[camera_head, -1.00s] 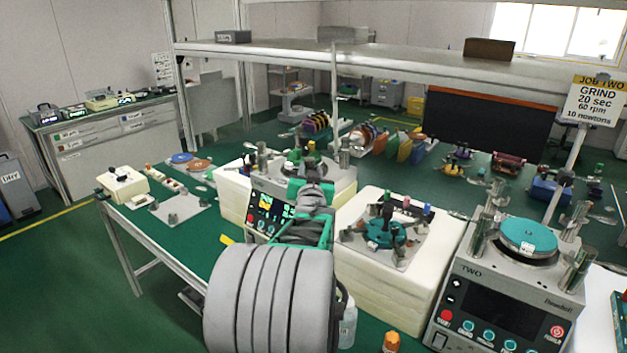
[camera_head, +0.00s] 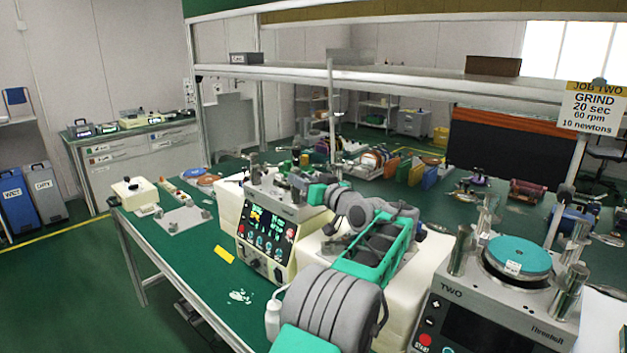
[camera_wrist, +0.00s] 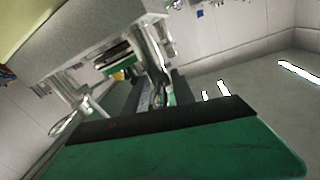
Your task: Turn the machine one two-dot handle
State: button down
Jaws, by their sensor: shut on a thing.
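Machine one (camera_head: 265,237), a cream unit with a dark lit panel, stands left of centre in the head view, its label too small to read. Several metal posts and fittings rise from its top. My gripper (camera_head: 302,188) is at the right side of its top, partly hidden by my wrist. In the wrist view my gripper's fingers (camera_wrist: 160,92) are shut around a narrow metal handle (camera_wrist: 157,96) below the machine's grey body. Metal posts stand close beside the fingers. I cannot make out any dots on the handle.
Machine TWO (camera_head: 510,310) with a teal disc (camera_head: 518,255) stands at the right. A yellow piece (camera_head: 224,254) and a white spill (camera_head: 240,296) lie on the green bench. A white bottle (camera_head: 273,320) stands beside my arm. A shelf (camera_head: 420,80) runs overhead.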

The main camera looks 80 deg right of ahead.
jog(key=shift+n+t+y, duration=0.3)
jog(key=shift+y, duration=0.1)
jog(key=c, duration=1.4)
grip_release()
jog(key=shift+w, duration=0.1)
jog(key=shift+d, duration=0.1)
jog(key=shift+r, duration=0.25)
notch_tip(320, 180, up, 3)
jog(key=shift+f, duration=0.1)
jog(key=s+a+r, duration=0.1)
jog(key=a+r, duration=0.2)
jog(key=a, duration=0.1)
jog(key=s+a+r+b, duration=0.1)
jog(key=a+r, duration=0.2)
jog(key=a, duration=0.2)
jog(key=s+a+r+b, duration=0.1)
jog(key=a+r, duration=0.2)
jog(key=a, duration=0.1)
jog(key=shift+s+a+r, duration=0.3)
jog(key=shift+a+r, duration=0.05)
jog(key=shift+r, duration=0.05)
